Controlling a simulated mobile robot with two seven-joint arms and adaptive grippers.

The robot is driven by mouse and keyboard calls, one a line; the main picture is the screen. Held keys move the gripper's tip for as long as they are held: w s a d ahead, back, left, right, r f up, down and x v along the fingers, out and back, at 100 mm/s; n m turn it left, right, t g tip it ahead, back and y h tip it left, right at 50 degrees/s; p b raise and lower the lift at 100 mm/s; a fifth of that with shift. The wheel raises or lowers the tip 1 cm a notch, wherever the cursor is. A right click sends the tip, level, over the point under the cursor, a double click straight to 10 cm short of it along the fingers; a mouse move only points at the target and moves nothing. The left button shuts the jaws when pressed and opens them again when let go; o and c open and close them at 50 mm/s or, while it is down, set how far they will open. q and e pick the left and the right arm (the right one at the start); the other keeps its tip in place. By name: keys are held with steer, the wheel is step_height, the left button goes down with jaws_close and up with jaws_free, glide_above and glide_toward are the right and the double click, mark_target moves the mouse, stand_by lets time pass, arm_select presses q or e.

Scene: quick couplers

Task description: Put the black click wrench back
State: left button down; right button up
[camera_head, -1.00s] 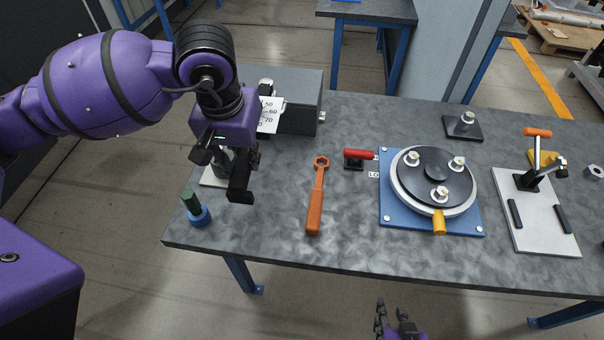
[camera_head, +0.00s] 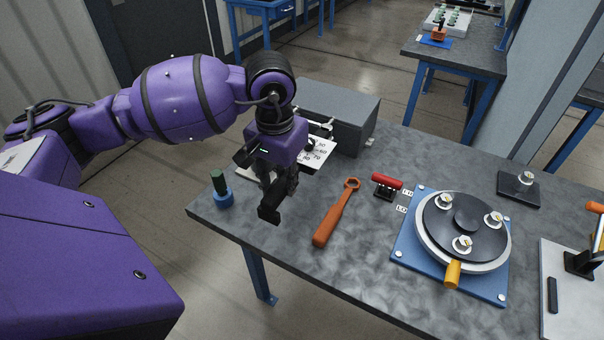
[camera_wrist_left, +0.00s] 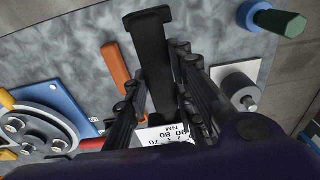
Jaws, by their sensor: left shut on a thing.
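My left gripper (camera_head: 278,180) is shut on the black click wrench (camera_head: 270,208) over the left end of the table. In the left wrist view the wrench's black handle (camera_wrist_left: 150,50) sticks out from between the fingers (camera_wrist_left: 165,95). Its other end is hidden by the gripper. Whether the wrench touches the table is unclear. A white scale card with numbers (camera_head: 318,152) shows just behind the gripper, and also in the left wrist view (camera_wrist_left: 155,137). A pale plate with a metal post (camera_wrist_left: 240,85) lies beside the gripper. My right gripper is out of view.
A green-and-blue socket piece (camera_head: 221,190) stands near the left table edge. An orange ring wrench (camera_head: 335,215) lies to the right. A grey box (camera_head: 335,112) is behind. A red-handled lever (camera_head: 386,184) and a blue-based round fixture (camera_head: 420,260) stand further right.

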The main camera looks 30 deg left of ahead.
arm_select(q)
steer(key=shift+w+a+f+b, duration=0.25)
steer(key=shift+a+f+b, duration=0.1)
steer(key=shift+a+f, duration=0.15)
steer(key=shift+w+a+f+b, duration=0.2)
steer(key=shift+a+f+b, duration=0.15)
steer(key=shift+a+f, duration=0.1)
step_height(320, 180, down, 6)
steer(key=b, duration=0.3)
steer(key=shift+r, duration=0.25)
steer(key=shift+f+b, duration=0.6)
steer(key=shift+f, duration=0.1)
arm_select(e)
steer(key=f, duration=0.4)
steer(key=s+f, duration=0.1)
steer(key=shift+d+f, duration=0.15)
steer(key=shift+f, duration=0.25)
arm_select(q)
steer(key=shift+d, duration=0.1)
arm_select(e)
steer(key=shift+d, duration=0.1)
